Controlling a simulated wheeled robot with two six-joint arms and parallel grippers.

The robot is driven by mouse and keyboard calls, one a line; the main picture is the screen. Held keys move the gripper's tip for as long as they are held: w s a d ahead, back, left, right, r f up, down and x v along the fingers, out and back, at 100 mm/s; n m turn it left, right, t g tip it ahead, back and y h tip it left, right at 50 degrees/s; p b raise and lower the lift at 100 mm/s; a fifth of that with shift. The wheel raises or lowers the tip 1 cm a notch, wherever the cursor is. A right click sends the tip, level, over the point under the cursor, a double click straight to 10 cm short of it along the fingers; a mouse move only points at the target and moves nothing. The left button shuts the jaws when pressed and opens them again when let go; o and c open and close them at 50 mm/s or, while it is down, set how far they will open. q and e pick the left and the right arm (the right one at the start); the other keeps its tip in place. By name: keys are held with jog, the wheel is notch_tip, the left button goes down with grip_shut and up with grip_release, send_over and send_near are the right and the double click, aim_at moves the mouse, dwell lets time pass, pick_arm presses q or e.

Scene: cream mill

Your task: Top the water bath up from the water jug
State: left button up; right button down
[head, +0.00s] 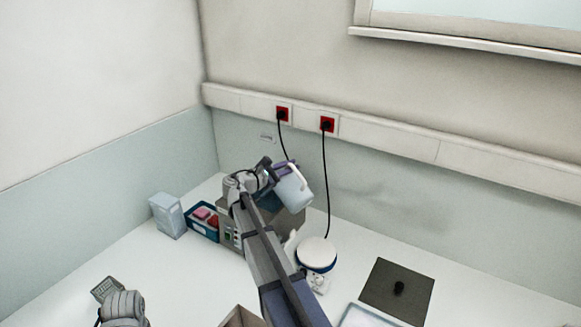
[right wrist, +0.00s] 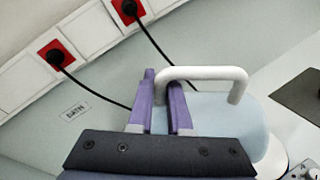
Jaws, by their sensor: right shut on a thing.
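My right gripper (head: 279,169) is shut on the white handle (right wrist: 205,72) of the pale blue water jug (head: 295,191). In the right wrist view the purple fingers (right wrist: 163,103) close around one end of the handle, and the jug's body (right wrist: 225,115) is beside them. The jug is in the air and looks tilted. It is above a grey box that looks like the water bath (head: 291,223), with a small panel of lights at its left. The jug and my right arm hide its top, so I cannot see the water level. Only a link of my left arm shows, at lower left.
A blue tray (head: 203,234) with red and pink items and a pale box (head: 168,215) stand to the left. A round white-topped device (head: 317,252) and a dark mat (head: 397,290) are to the right. Cords hang from red wall sockets (head: 327,124).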

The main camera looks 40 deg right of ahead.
jog(key=shift+w+a+r+n+p, duration=0.1)
jog(key=shift+w+r+n+p, duration=0.15)
jog(key=shift+w+n, duration=0.2)
jog(key=shift+w+r+n+p, duration=0.15)
jog(key=shift+w+r+n, duration=0.15)
jog(key=shift+w, duration=0.25)
jog(key=shift+w+n, duration=0.15)
jog(key=shift+n, duration=0.1)
dwell(3.9)
jog(key=shift+s+r+m+p, duration=0.4)
jog(key=shift+r+m+p, duration=0.2)
jog(key=shift+m, duration=0.6)
jog(key=m, duration=0.1)
jog(key=r+m, duration=0.1)
jog(key=m, duration=0.1)
jog(key=shift+s+r+m+t+p, duration=0.2)
jog(key=shift+s+m+t+p, duration=0.1)
jog(key=shift+s+p, duration=0.1)
jog(key=m, duration=0.2)
jog(key=r+m, duration=0.1)
jog(key=shift+s+r+m+h+p, duration=0.2)
jog(key=shift+s+m+h+p, duration=0.1)
jog(key=shift+s+m+h, duration=0.1)
jog(key=m, duration=0.1)
jog(key=r+m, duration=0.1)
jog(key=m, duration=0.1)
jog(key=shift+s+t, duration=0.3)
jog(key=shift+t, duration=0.1)
